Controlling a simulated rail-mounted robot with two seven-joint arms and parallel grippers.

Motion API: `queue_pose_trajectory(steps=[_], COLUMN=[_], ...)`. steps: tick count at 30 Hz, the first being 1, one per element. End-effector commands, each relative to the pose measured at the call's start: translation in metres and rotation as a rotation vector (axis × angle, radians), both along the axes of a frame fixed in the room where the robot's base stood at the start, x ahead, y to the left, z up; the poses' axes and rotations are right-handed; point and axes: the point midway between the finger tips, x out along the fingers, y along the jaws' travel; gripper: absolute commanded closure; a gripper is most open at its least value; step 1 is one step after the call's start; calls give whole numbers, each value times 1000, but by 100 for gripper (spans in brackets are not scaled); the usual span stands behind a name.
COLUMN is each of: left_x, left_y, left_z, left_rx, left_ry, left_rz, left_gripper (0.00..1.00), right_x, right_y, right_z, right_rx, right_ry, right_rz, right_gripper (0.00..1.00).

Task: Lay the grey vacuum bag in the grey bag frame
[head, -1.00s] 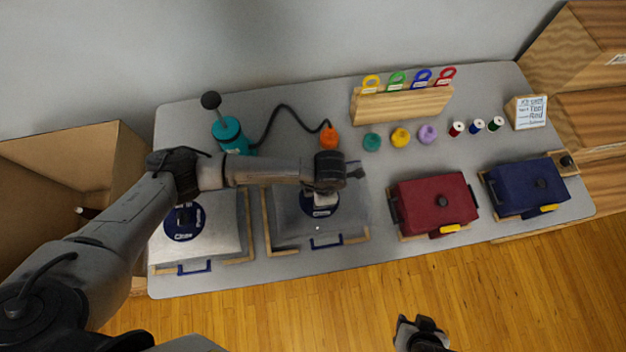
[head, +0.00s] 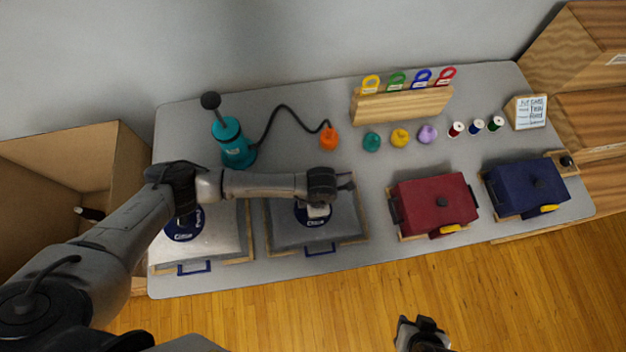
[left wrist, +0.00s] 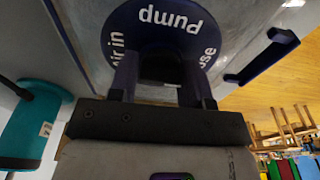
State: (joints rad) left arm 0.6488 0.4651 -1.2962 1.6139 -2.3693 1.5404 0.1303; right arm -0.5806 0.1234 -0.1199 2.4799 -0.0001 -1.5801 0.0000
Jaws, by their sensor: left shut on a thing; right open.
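The grey vacuum bag (head: 287,232) has a round blue label and a blue front handle. It lies within or just above the wooden grey bag frame (head: 267,234), whose edges show at its left, right and front. I cannot tell whether it rests fully on the frame. My left gripper (head: 318,208) is over the bag's middle, shut on its centre part at the blue label. The left wrist view shows the fingers (left wrist: 158,88) beside the blue disc (left wrist: 122,28), close to the bag's surface. My right gripper (head: 422,330) is open and empty, in front of the table.
A whitish bag (head: 225,240) sits in a frame at left. A red bag (head: 433,203) and a blue bag (head: 527,187) sit at right. A teal pump (head: 233,145) with a black hose, a tag rack (head: 402,104), spools and caps stand behind.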

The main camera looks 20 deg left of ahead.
Motion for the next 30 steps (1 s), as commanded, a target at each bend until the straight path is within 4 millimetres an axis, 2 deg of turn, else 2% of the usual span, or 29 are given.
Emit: queue_pose_trajectory(steps=[4, 5, 12, 19, 23, 30], left_x=[0, 0, 0, 0, 1, 5], left_y=[0, 0, 0, 0, 0, -4], left_z=[-4, -3, -2, -2, 6, 47], left_rx=[0, 0, 0, 0, 0, -1], left_ry=[0, 0, 0, 0, -1, -4], left_rz=[0, 0, 0, 0, 0, -1], left_gripper=[86, 53, 30, 30, 30, 30], right_x=[0, 0, 0, 0, 0, 0], right_y=[1, 1, 2, 2, 2, 0], right_z=[-4, -2, -2, -1, 1, 5], right_rx=[4, 4, 8, 8, 7, 0], right_ry=[0, 1, 0, 0, -1, -1], right_rz=[-2, -3, -5, -5, -4, 1], right_gripper=[57, 57, 57, 57, 57, 57])
